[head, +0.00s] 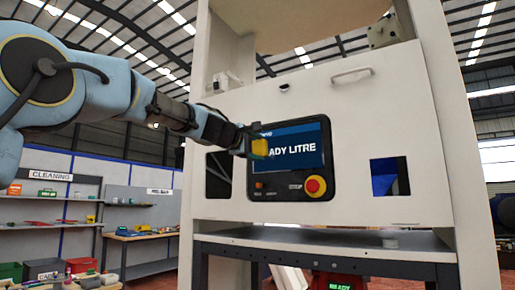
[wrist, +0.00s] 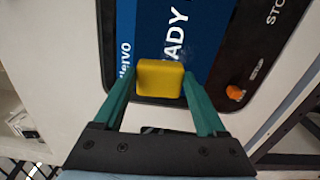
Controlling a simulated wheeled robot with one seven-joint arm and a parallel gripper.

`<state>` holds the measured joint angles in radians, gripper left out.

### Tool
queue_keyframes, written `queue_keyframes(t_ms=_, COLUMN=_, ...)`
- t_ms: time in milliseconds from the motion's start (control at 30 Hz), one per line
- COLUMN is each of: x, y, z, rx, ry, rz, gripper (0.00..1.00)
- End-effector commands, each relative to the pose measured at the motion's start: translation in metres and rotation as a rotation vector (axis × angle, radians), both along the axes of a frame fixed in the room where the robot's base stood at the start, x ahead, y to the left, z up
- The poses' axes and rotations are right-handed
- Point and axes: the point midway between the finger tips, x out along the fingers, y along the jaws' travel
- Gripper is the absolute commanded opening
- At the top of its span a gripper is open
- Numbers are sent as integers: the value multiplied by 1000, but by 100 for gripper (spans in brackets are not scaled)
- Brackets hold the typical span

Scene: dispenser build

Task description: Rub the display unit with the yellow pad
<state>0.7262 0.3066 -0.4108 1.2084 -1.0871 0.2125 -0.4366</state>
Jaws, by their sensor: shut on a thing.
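The display unit (head: 293,138) is a dark panel with a blue screen on the white front of the dispenser. The screen shows "ADY LITRE", its left part covered by my gripper and pad. It also shows in the wrist view (wrist: 213,25). My gripper (wrist: 160,85) has green fingers and is shut on the yellow pad (wrist: 158,78). In the head view the yellow pad (head: 259,147) is in front of the left part of the screen. I cannot tell whether the pad touches the screen. A faint smudge shows on the screen near the pad.
A red emergency knob (head: 314,186) and an orange button (head: 259,185) sit below the screen. A handle (head: 352,74) is above it. A metal shelf ledge (head: 330,247) juts out below. Shelves and a workbench (head: 140,235) stand at the left.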

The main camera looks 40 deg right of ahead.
Motion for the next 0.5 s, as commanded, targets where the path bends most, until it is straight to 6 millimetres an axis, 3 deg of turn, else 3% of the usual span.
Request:
queue_keyframes(t_ms=300, x=-29, y=-7, z=-1, rx=2, ry=2, rz=-10, gripper=29)
queue_keyframes(t_ms=500, x=-38, y=-9, z=-1, rx=1, ry=2, rz=-7, gripper=29)
